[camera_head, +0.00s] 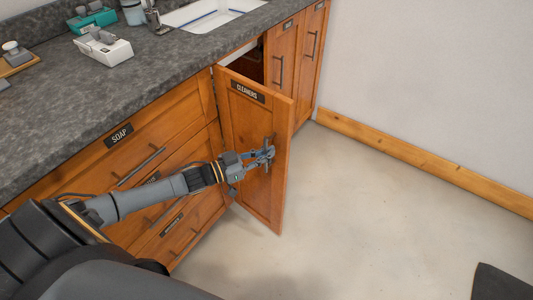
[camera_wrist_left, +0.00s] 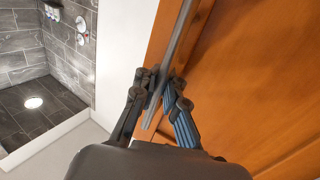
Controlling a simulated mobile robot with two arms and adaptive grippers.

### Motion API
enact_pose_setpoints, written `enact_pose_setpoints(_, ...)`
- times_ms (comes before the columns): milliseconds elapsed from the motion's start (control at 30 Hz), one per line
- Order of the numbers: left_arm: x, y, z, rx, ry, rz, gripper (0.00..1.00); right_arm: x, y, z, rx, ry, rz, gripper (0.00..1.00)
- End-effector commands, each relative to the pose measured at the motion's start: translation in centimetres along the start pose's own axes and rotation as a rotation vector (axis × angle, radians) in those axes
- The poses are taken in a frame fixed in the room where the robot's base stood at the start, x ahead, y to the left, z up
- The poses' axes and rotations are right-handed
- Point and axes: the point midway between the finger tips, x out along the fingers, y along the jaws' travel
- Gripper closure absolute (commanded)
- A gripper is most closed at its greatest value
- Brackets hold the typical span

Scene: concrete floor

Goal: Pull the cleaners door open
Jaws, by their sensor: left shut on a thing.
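The wooden cleaners door (camera_head: 242,115), with a dark "CLEANERS" label (camera_head: 248,92), stands partly open and swung out from the cabinet below the sink. My left gripper (camera_head: 268,154) is at the door's outer face, shut on its vertical metal handle (camera_head: 267,172). In the left wrist view the fingers of the gripper (camera_wrist_left: 160,92) close around the handle bar (camera_wrist_left: 179,45), with the door panel (camera_wrist_left: 255,85) to the right. My right gripper is not in view.
Drawers with a "SOAP" label (camera_head: 119,135) lie left of the door. Concrete floor (camera_head: 370,210) is clear to the right; a dark mat (camera_head: 497,284) lies at the lower right.

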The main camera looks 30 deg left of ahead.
Motion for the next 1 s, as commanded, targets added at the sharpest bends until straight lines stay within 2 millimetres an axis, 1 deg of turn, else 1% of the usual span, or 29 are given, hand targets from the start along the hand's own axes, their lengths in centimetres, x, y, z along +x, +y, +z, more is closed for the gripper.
enact_pose_setpoints(33,0.0,-0.5,-0.2,0.004,0.001,-0.007,1.00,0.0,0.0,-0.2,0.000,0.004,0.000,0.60)
enact_pose_setpoints(167,0.0,-0.5,-0.2,0.004,0.001,-0.008,1.00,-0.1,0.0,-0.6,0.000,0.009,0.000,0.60)
enact_pose_setpoints(200,0.0,-0.5,-0.2,0.004,0.001,-0.008,0.86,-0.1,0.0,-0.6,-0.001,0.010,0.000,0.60)
enact_pose_setpoints(300,0.0,-0.4,-0.2,0.003,0.002,-0.006,0.68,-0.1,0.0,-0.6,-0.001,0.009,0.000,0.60)
enact_pose_setpoints(567,0.0,-0.1,-0.1,0.001,0.001,-0.003,0.68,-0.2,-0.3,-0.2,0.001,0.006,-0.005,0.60)
enact_pose_setpoints(667,-0.5,-0.1,0.0,0.000,-0.001,-0.003,0.68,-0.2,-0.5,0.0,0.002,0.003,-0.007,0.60)
enact_pose_setpoints(767,-1.7,-0.1,0.1,-0.001,-0.004,-0.003,0.68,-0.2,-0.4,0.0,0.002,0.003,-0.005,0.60)
enact_pose_setpoints(1000,-5.7,-0.2,0.0,0.000,-0.004,-0.004,0.68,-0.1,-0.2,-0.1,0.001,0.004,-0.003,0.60)
